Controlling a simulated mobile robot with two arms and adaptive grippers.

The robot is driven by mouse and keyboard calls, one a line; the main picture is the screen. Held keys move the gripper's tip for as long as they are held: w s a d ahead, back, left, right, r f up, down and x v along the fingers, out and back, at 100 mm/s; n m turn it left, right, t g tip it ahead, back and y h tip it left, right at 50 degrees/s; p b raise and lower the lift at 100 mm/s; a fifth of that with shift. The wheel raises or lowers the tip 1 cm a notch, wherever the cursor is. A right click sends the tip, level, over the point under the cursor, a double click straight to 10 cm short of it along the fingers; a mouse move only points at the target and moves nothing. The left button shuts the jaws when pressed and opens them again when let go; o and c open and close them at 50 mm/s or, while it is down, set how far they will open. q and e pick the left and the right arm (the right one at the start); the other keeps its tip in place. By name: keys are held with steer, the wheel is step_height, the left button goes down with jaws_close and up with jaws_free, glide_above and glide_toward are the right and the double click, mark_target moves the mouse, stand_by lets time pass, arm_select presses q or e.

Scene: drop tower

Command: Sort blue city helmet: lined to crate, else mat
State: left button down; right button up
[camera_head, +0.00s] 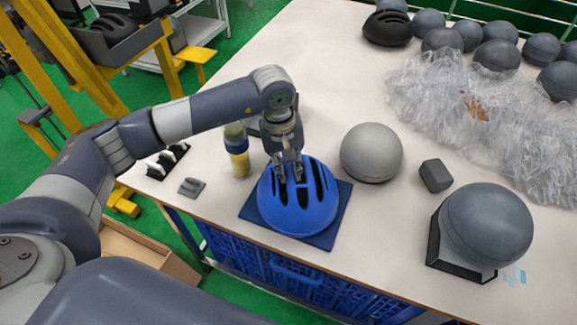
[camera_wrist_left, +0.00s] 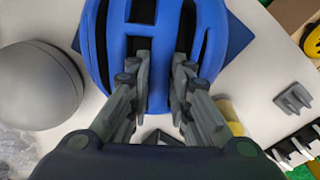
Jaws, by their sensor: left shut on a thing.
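The blue city helmet (camera_head: 299,207) sits dome up, with dark vent slots, on a dark blue mat (camera_head: 331,232) near the table's front edge. My left gripper (camera_head: 290,177) reaches down onto the helmet's top and is shut on it, fingers at the vents. In the left wrist view the fingers (camera_wrist_left: 159,85) lie over the blue helmet (camera_wrist_left: 115,50). The helmet's inside is hidden, so I cannot tell if it is lined. A blue crate (camera_head: 285,272) shows below the table's front edge. My right gripper is not in view.
A grey dome (camera_head: 371,152) stands right of the helmet, with a larger one (camera_head: 487,224) on a dark stand. A yellow-blue bottle (camera_head: 237,152) is close on the left.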

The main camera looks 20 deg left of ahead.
arm_select(q)
steer(key=shift+f, duration=0.15)
steer(key=c, duration=1.4)
jaws_free()
steer(key=shift+o, duration=0.2)
steer(key=c, duration=0.3)
steer(key=shift+c, duration=0.2)
steer(key=shift+r+p, duration=1.45)
steer(key=shift+r, duration=2.55)
